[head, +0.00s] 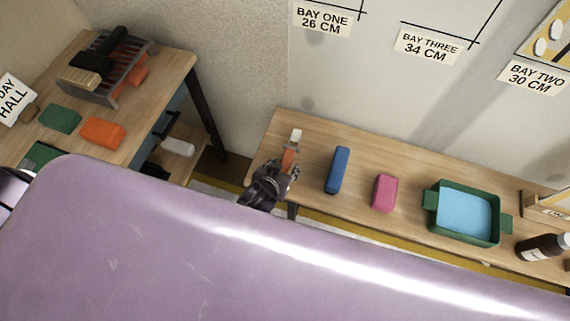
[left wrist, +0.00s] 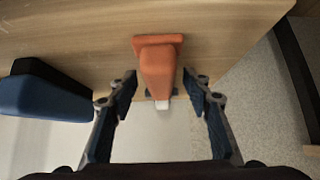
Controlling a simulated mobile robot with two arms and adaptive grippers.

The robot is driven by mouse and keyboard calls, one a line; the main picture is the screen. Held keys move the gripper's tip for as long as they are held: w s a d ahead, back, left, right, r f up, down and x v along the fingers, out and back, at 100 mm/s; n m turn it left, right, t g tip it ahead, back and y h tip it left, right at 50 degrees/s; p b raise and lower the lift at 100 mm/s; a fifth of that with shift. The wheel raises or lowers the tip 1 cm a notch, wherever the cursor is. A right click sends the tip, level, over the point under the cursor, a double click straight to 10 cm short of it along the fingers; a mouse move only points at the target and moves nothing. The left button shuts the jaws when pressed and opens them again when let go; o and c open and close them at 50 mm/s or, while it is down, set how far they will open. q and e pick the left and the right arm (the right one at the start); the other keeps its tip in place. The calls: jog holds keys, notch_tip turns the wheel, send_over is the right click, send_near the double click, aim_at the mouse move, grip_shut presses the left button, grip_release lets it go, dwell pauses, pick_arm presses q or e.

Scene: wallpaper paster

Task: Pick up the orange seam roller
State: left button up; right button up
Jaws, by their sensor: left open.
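The orange seam roller (head: 289,158) is on the left part of the long wooden table, with a white end (head: 296,135) toward the wall. My left gripper (head: 287,170) is over its near part and hides some of it. In the left wrist view the roller (left wrist: 158,68) appears as an orange block with a tapering body and a white tip. The left gripper's fingers (left wrist: 162,90) are open, one on each side of the roller's narrow part, with visible gaps. My right gripper is not in view.
A blue block (head: 338,170), a pink block (head: 384,193) and a green tray with a blue inside (head: 437,209) stand to the right on the long table. A dark bottle (head: 540,247) is farther right. A side table (head: 178,70) at left holds a rack (head: 127,66) and blocks.

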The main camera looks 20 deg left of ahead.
aim_at(284, 166)
pick_arm(q)
grip_shut()
dwell(0.3)
jog(key=shift+r, duration=0.15)
jog(key=shift+r, duration=0.55)
notch_tip(284, 166, up, 19)
jog(key=p, duration=0.2)
jog(key=shift+f, duration=0.15)
jog(key=c, duration=0.7)
grip_release()
grip_shut()
